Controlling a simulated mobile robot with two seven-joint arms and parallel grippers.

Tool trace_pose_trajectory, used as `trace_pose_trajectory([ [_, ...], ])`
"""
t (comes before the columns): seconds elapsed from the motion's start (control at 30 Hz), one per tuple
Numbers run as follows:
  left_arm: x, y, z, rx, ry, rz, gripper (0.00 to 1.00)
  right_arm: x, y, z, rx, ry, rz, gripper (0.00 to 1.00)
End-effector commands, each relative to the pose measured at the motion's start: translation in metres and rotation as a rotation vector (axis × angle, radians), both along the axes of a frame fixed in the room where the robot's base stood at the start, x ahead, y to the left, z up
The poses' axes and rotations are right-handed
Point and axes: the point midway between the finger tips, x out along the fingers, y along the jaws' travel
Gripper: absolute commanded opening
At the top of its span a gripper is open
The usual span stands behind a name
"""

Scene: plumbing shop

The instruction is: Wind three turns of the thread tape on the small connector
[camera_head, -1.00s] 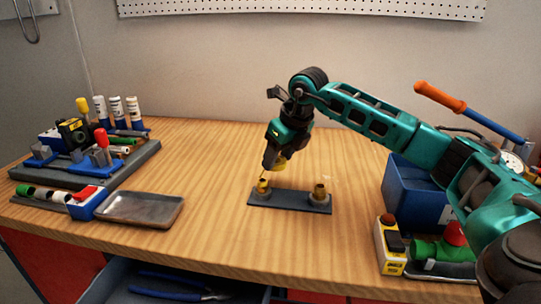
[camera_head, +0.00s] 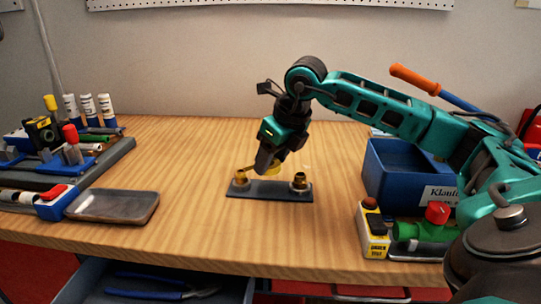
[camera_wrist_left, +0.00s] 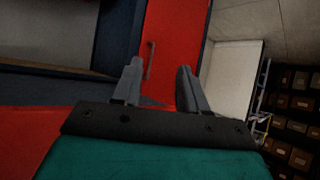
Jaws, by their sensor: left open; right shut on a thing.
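A dark plate (camera_head: 270,193) lies on the workbench with two brass connectors standing on it. The left connector (camera_head: 241,177) looks slimmer than the right connector (camera_head: 300,182). My right gripper (camera_head: 265,163) is shut on the yellow thread tape spool (camera_head: 272,169), just above the plate between the connectors and largely covering the spool. A yellow strip of tape runs from the spool to the left connector's top; the number of turns cannot be told. My left gripper (camera_wrist_left: 160,85) is open and empty in the left wrist view, facing red and dark cabinet fronts; it is outside the head view.
A grey tray (camera_head: 115,206) and a tool rack (camera_head: 100,170) stand at left. A blue bin (camera_head: 400,180), a yellow box (camera_head: 373,230) and a green part (camera_head: 425,232) stand at right. An open drawer (camera_head: 220,292) is below the bench edge. Wood around the plate is clear.

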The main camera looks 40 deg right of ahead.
Motion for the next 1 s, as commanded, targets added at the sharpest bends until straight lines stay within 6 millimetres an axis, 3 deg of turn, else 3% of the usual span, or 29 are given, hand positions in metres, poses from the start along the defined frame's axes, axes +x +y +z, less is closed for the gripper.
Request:
trace_pose_trajectory([
  [0.27,0.0,0.0,-0.005,0.0,0.0,0.0,0.43,-0.01,0.01,0.0,0.0,0.0,0.001,0.28],
  [0.6,0.0,0.0,-0.004,0.0,-0.001,0.0,0.43,-0.02,0.037,0.0,0.0,0.0,0.002,0.28],
  [0.77,0.0,0.0,-0.002,0.0,0.0,0.0,0.43,-0.019,0.043,0.001,0.001,0.0,0.002,0.28],
  [1.0,0.0,0.0,0.006,0.0,0.0,0.0,0.43,-0.015,0.066,0.001,0.003,0.0,0.003,0.28],
])
